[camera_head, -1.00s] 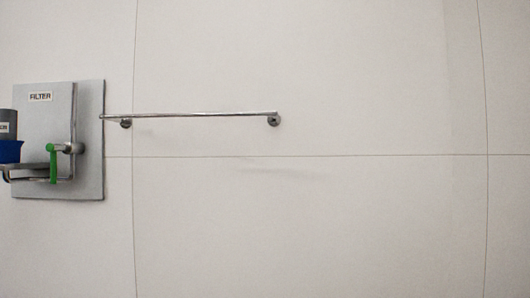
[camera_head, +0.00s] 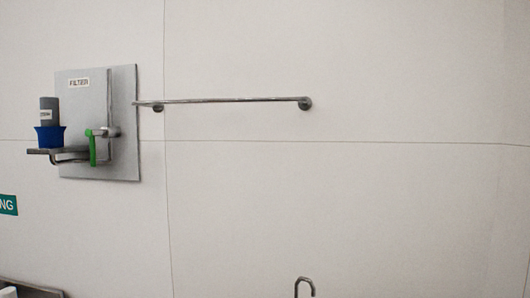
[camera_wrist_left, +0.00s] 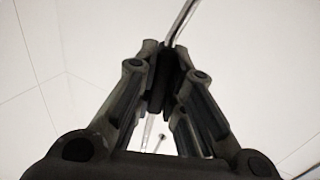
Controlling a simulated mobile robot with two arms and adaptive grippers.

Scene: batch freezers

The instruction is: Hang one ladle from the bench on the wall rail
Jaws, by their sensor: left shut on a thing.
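The wall rail (camera_head: 230,100) is a thin metal bar fixed to the pale wall by a mount near each end, and nothing hangs on it. The hooked top of the ladle (camera_head: 297,287) shows at the bottom edge of the head view, below the rail's right end and clearly apart from it. In the left wrist view my left gripper (camera_wrist_left: 166,62) is shut on the ladle's metal handle (camera_wrist_left: 181,20), which runs up and right out of the picture. The ladle's bowl cannot be made out. My right gripper is in neither view.
Left of the rail is a grey wall panel (camera_head: 125,155) labelled FILTER, with a green lever (camera_head: 92,150) and a blue cup (camera_head: 50,136) on a small shelf. A teal sign (camera_head: 8,204) is at the left edge. The wall below the rail is clear.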

